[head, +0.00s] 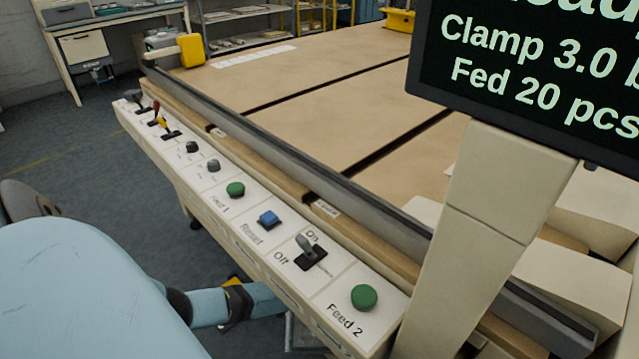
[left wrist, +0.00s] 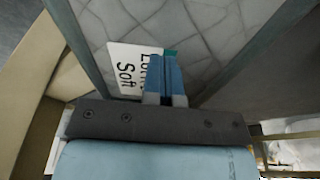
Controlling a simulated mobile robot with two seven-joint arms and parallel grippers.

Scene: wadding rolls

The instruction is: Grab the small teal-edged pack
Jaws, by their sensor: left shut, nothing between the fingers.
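In the left wrist view, a grey quilted surface (left wrist: 215,28) fills the space beyond my left gripper (left wrist: 165,62). It bears a white label (left wrist: 125,62) with partly hidden text, "Soft" being readable, and a small teal patch (left wrist: 170,52) shows by the fingertips. I cannot tell whether this is the small teal-edged pack. The blue fingers are shut together with nothing between them, in front of the label's right end. Whether they touch it is unclear. In the head view my left arm reaches in at lower left and its fingers are hidden. My right gripper is not in view.
A control panel (head: 250,236) with green, blue and lever controls runs along the machine table's (head: 260,85) edge. A screen (head: 540,65) on a beige post (head: 490,210) blocks the right. Grey straight edges flank the quilted surface. Open floor (head: 60,150) lies at left.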

